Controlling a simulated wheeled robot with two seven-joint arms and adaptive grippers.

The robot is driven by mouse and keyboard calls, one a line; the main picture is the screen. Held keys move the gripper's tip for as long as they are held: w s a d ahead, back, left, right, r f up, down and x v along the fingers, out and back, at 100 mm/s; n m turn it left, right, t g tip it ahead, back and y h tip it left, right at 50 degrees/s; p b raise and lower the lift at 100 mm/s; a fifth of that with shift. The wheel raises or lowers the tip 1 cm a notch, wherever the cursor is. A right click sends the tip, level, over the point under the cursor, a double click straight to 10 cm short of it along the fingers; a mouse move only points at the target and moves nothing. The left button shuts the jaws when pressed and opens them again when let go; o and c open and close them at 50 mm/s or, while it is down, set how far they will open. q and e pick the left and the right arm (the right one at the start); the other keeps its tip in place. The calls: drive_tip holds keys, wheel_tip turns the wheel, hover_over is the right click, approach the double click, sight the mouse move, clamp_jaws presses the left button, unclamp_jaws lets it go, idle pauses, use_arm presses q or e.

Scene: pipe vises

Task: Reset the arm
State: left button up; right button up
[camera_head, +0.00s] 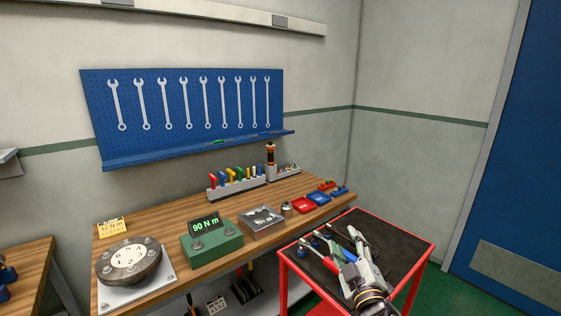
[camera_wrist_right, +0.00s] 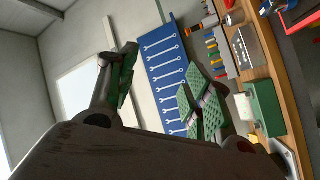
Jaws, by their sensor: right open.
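My right gripper (camera_head: 346,246) is over the red-framed cart at the lower right of the head view, with its arm coming up from the bottom edge. In the right wrist view its two fingers with green pads (camera_wrist_right: 160,88) stand wide apart. Nothing is between them, so it is open and empty. My left gripper does not show in either view.
The cart (camera_head: 412,255) has a dark top with several hand tools partly hidden by my gripper. The wooden workbench (camera_head: 180,276) holds a round numbered plate (camera_head: 128,262), a green torque tester (camera_head: 212,246) and small trays. A blue wrench board (camera_head: 190,140) hangs behind.

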drive_tip(key=s+d+f+m+g+h, duration=0.3)
drive_tip(key=s+d+f+m+g, duration=0.1)
drive_tip(key=f, duration=0.6)
drive_tip(key=s+f+m+g+y, duration=0.1)
drive_tip(key=s+f+m+g, duration=0.1)
drive_tip(key=s+f+g, duration=0.7)
drive_tip(key=s+f+m+g+y, duration=0.1)
drive_tip(key=s+f+m+g, duration=0.15)
drive_tip(key=s+f, duration=0.75)
drive_tip(key=s+d+f+g+b, duration=0.1)
drive_tip(key=s+d+f+b, duration=0.1)
drive_tip(key=f, duration=1.5)
drive_tip(key=s+d+f+g+b, duration=0.1)
drive_tip(key=s+f, duration=0.1)
drive_tip(key=f, duration=1.4)
drive_tip(key=s+d+f+b, duration=0.1)
drive_tip(key=s+d+f, duration=0.3)
drive_tip(key=s+f, duration=0.6)
drive_tip(key=s+d+f+h+b, duration=0.1)
drive_tip(key=s+d+f, duration=0.3)
drive_tip(key=s+f, duration=0.6)
drive_tip(key=shift+s+f+n+b, duration=0.3)
drive_tip(key=shift+f+n+b, duration=0.2)
drive_tip(key=shift+f, duration=1.05)
drive_tip(key=shift+g, duration=0.25)
